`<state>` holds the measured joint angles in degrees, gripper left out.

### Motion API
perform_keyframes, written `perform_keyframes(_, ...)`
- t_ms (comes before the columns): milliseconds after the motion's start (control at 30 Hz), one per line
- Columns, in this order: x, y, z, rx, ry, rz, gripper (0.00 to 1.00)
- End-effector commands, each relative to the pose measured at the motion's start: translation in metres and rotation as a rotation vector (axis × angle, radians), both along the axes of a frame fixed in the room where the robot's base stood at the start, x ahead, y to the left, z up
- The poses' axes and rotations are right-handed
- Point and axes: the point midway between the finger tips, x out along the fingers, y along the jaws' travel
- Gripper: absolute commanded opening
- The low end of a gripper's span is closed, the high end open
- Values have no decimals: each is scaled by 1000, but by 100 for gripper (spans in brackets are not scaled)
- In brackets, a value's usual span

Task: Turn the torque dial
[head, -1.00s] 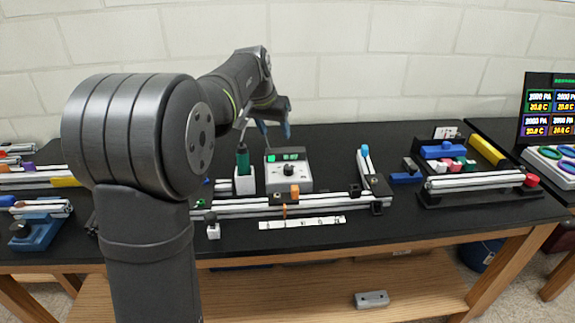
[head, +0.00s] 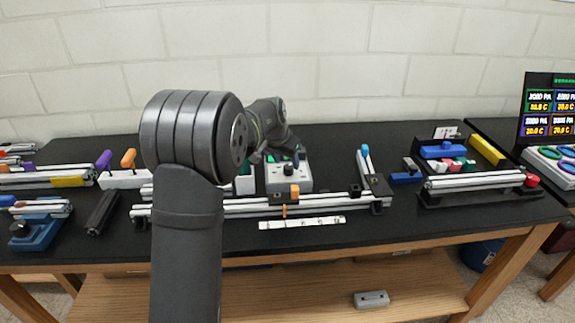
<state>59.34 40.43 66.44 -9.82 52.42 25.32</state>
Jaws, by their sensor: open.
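The grey-white control box (head: 302,184) stands on the black bench behind the rail frame. Its black torque dial (head: 288,170) sits on the front face, small and partly hard to make out against my dark gripper. My gripper (head: 284,157) is at the upper part of the box, just above and behind the dial in the picture. It covers most of the box's green display. The gripper is open and no object shows in it. I cannot tell whether a finger touches the dial.
A silver rail (head: 240,206) with an orange clamp (head: 294,190) runs in front of the box. A white scale strip (head: 301,222) lies nearer the edge. My arm hides part of the bench at left.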

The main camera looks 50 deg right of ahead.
Motion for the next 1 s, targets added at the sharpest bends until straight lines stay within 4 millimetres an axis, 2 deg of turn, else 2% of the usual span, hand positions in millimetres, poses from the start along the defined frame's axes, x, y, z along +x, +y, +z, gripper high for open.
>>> perform_keyframes(100, 1, -6, -16, 1, 1, 0, 52)
perform_keyframes(200, 2, -9, -23, 0, 0, 0, 52)
perform_keyframes(567, 2, -11, -27, -1, 0, 0, 52)
perform_keyframes(800, 2, -11, -26, -1, 0, 1, 7)
perform_keyframes(1000, 2, -11, -26, -1, 0, 11, 7)
